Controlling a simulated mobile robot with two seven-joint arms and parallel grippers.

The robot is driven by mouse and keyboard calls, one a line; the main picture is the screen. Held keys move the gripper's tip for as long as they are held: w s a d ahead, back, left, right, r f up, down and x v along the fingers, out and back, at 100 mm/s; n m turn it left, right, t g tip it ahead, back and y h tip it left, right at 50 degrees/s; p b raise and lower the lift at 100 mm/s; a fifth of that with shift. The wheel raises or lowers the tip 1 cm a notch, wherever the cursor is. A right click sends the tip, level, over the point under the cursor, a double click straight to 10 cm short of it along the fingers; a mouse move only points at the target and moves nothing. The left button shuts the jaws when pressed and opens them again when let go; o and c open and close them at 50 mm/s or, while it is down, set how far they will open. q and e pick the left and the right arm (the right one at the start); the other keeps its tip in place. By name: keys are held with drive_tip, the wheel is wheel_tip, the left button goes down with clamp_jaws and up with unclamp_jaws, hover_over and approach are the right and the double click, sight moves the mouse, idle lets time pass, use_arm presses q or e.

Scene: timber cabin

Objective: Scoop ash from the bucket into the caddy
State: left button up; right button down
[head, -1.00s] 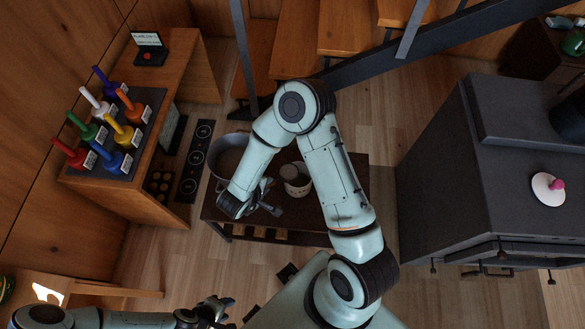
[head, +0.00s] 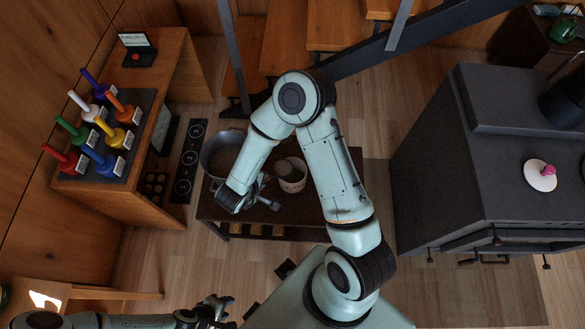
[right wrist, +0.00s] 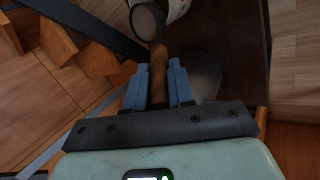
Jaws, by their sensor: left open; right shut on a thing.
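A wide grey metal bucket (head: 207,152) stands on a dark low table, partly hidden behind my right forearm. A smaller white caddy (head: 294,186) stands to its right. My right gripper (head: 266,192) is beside the caddy. In the right wrist view its blue fingers (right wrist: 158,84) are shut on the brown handle of a scoop (right wrist: 158,62). The scoop's round grey head is at the top of that view, overlapping the white caddy (right wrist: 178,8); whether it holds ash I cannot tell. My left gripper (head: 218,308) is open and empty at the bottom left.
The dark low table (head: 325,215) has bare space at its front. A dark stove (head: 440,160) stands right, and stairs (head: 330,35) rise behind.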

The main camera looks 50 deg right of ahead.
drive_tip(key=shift+s+d+r+t+y, duration=0.15)
drive_tip(key=shift+s+d+r+y, duration=0.05)
drive_tip(key=shift+d+r+y, duration=0.2)
drive_tip(key=shift+s+d+r+t+y, duration=0.15)
drive_tip(key=shift+d+r+y, duration=0.15)
drive_tip(key=shift+d+r, duration=0.2)
idle(1.3)
use_arm(q)
drive_tip(key=shift+s+f+b, duration=0.4)
drive_tip(key=shift+f+b, duration=0.1)
drive_tip(key=shift+f, duration=0.1)
use_arm(e)
drive_tip(key=shift+s+d+r+m+t+y, duration=0.15)
drive_tip(key=shift+s+d+y, duration=0.15)
drive_tip(key=shift+d, duration=0.25)
drive_tip(key=shift+s+d+m+t+y, duration=0.15)
drive_tip(key=shift+d+y, duration=0.25)
drive_tip(key=shift+d, duration=0.15)
idle(1.1)
drive_tip(key=shift+s+d+r+t+y, duration=0.15)
drive_tip(key=shift+d+r+y, duration=0.1)
drive_tip(key=shift+d, duration=0.15)
drive_tip(key=shift+s+d+r+t+y, duration=0.1)
drive_tip(key=shift+s+d+r+y, duration=0.15)
drive_tip(key=shift+d, duration=0.2)
drive_tip(key=shift+s+d+r+t+y, duration=0.1)
drive_tip(key=shift+d+r+y, duration=0.05)
drive_tip(key=shift+d+y, duration=0.2)
idle(1.4)
